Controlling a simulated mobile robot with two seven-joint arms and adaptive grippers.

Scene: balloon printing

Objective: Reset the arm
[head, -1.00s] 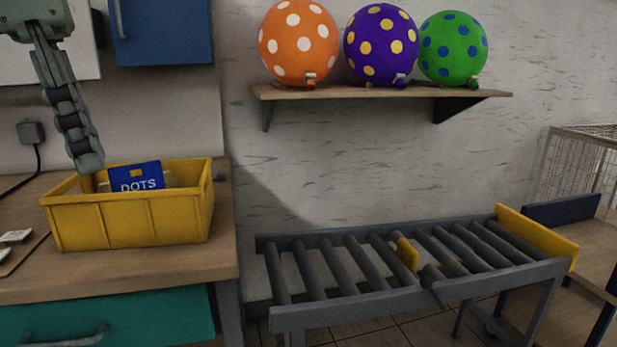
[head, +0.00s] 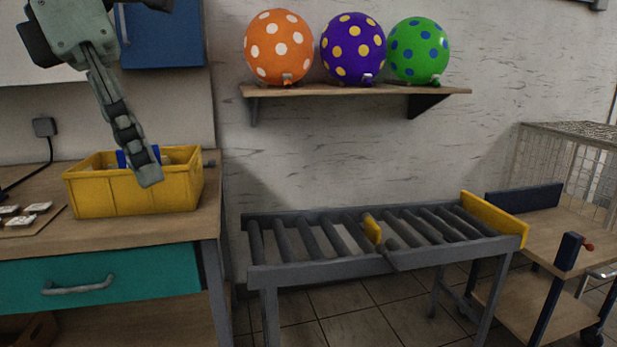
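My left gripper (head: 148,178) comes down from the upper left and hangs in front of the yellow bin (head: 92,196) on the wooden workbench. Its fingers overlap the bin's front wall in the picture. Only one finger line shows, so I cannot tell whether it is open or shut. I see nothing held in it. A blue card (head: 123,159) in the bin is mostly hidden behind the gripper. My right gripper is not in view.
A roller conveyor (head: 350,268) stands right of the workbench (head: 130,232). A wall shelf (head: 350,90) holds orange (head: 279,47), purple (head: 352,48) and green (head: 418,50) dotted balloons. A cart (head: 555,232) and wire cage (head: 570,165) are at the right.

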